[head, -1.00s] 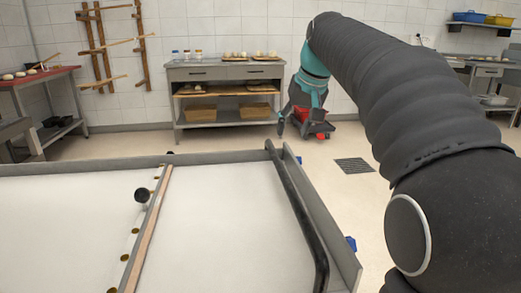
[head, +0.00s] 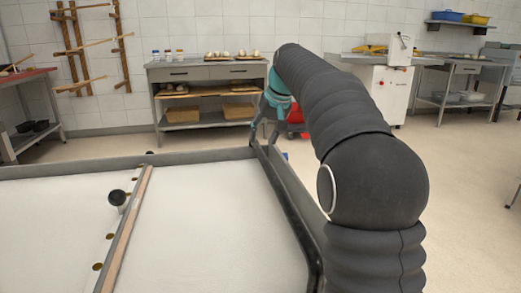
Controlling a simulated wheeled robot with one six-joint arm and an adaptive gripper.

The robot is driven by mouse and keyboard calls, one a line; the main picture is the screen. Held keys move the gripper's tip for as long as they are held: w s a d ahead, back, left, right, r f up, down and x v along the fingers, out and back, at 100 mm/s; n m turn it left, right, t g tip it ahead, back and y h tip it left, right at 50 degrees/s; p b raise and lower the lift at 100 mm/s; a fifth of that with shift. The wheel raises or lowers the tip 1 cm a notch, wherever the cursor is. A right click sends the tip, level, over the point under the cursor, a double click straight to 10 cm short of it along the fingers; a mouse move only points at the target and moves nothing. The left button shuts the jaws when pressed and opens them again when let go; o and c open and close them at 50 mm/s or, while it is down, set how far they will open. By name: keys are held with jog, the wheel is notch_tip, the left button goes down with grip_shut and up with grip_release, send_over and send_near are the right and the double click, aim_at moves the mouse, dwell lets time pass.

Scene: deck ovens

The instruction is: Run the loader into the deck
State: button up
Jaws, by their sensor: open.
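The loader (head: 215,225) fills the lower left of the head view, a wide pale bed with a grey rim and a wooden strip across it. A black bar (head: 290,215) runs along its right side, rising at the far end. My gripper (head: 265,136) is open at the far right corner of the loader, its fingers pointing down by the bar's far end. I cannot tell whether they touch or straddle the bar. The oven deck is not in view.
A grey workbench (head: 207,73) with jars and dough stands at the back wall. A white machine (head: 391,92) and a steel table (head: 465,70) stand at the back right. The floor (head: 465,180) on the right is clear.

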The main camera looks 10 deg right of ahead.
aim_at(260, 147)
jog(key=shift+b+x, duration=0.3)
jog(key=shift+x, duration=1.95)
grip_shut()
